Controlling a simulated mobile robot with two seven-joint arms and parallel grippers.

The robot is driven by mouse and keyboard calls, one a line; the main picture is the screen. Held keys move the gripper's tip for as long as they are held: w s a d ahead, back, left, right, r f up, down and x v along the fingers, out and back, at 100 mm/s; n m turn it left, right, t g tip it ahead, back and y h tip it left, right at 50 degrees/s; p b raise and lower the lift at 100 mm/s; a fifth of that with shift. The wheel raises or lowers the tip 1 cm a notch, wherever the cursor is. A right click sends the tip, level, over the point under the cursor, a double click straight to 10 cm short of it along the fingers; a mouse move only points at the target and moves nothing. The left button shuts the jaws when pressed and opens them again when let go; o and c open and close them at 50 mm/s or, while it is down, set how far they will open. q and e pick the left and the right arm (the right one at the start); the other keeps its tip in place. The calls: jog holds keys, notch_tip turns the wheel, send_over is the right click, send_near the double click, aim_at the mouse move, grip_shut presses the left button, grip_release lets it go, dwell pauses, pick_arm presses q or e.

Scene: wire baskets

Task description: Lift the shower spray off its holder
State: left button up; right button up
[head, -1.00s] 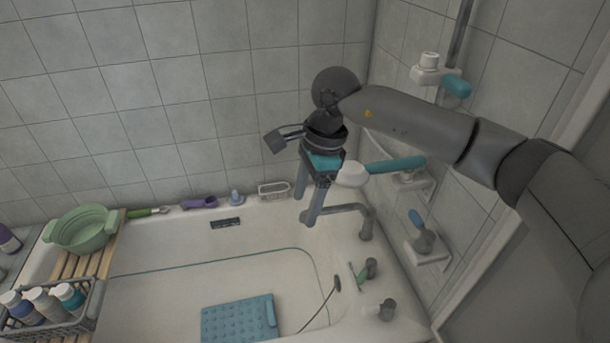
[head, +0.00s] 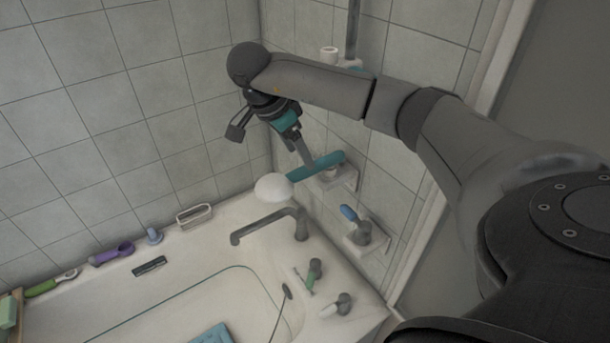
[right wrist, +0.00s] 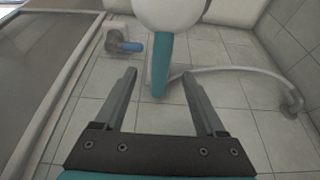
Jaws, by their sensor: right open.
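The shower spray has a white head (head: 273,187) and a teal handle (head: 316,167). It rests tilted in a wall holder (head: 346,178), with the head pointing left over the tub. My right gripper (head: 305,157) is at the handle, coming from above, between the head and the holder. In the right wrist view its two fingers (right wrist: 160,78) stand wide apart. The teal handle (right wrist: 162,62) shows between them with space on both sides, and the white head (right wrist: 168,12) is at the top edge. Whether the fingers touch the handle cannot be told. My left gripper is out of view.
A grey spout (head: 268,223) curves over the tub below the spray. A blue-handled item (head: 349,214) sits on a lower wall shelf. Tap handles (head: 314,270) stand on the tub rim. A wire basket (head: 194,216) and a purple item (head: 111,254) lie along the back rim.

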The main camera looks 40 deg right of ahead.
aim_at(304, 167)
jog(key=x, duration=0.6)
jog(key=shift+w+f, duration=0.1)
jog(key=shift+f, duration=0.25)
grip_shut()
dwell(0.3)
